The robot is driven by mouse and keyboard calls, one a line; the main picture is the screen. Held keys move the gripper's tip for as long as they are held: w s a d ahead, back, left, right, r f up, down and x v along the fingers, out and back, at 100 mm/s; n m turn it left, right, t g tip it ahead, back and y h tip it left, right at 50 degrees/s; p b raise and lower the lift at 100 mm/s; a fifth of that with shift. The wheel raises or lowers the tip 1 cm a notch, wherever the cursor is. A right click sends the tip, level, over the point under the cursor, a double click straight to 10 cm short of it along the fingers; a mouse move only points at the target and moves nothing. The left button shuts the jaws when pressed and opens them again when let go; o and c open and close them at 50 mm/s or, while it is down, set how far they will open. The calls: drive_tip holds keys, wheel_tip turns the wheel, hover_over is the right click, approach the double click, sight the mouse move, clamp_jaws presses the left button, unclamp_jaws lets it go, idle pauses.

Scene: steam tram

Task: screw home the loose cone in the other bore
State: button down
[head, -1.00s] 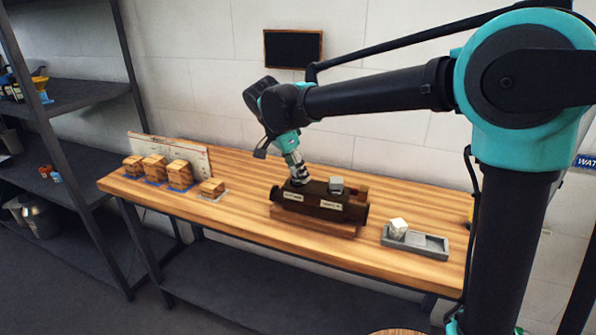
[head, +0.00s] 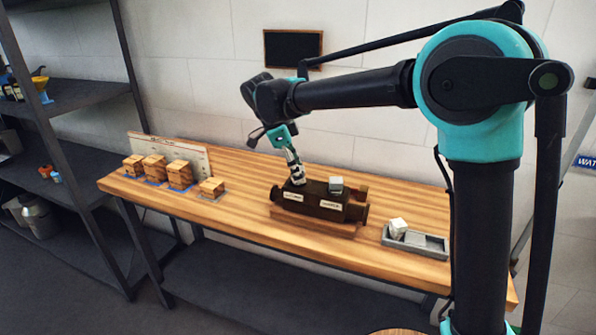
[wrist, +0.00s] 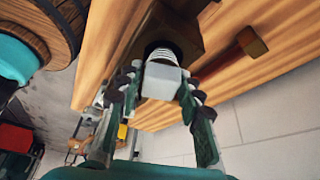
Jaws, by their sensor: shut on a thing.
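The brown two-bore body (head: 318,203) stands on a wooden base on the bench, with pale labels on its front. My gripper (head: 297,181) is over its left end. In the wrist view, my gripper (wrist: 160,88) is shut on the pale grey square head of the loose cone (wrist: 163,80). The cone's light ribbed thread shows between the head and the dark bore; its tip is hidden. I cannot tell how deep it sits. Another grey square head (head: 336,183) sits on top of the body's right part.
A grey tray (head: 428,244) with a whitish block (head: 397,227) stands to the right. Several wooden blocks (head: 154,167) stand at the left before a pale board (head: 172,150). Bare bench lies between them and the body. A dark shelf rack (head: 75,98) is at far left.

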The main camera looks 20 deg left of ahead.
drive_tip(key=c, duration=0.9)
unclamp_jaws()
drive_tip(key=shift+o, duration=0.4)
drive_tip(key=o, duration=0.5)
drive_tip(key=shift+o, duration=0.2)
drive_tip(key=shift+r, duration=0.7)
drive_tip(key=shift+r, duration=0.35)
drive_tip(key=shift+r, duration=0.25)
drive_tip(key=shift+r, duration=2.5)
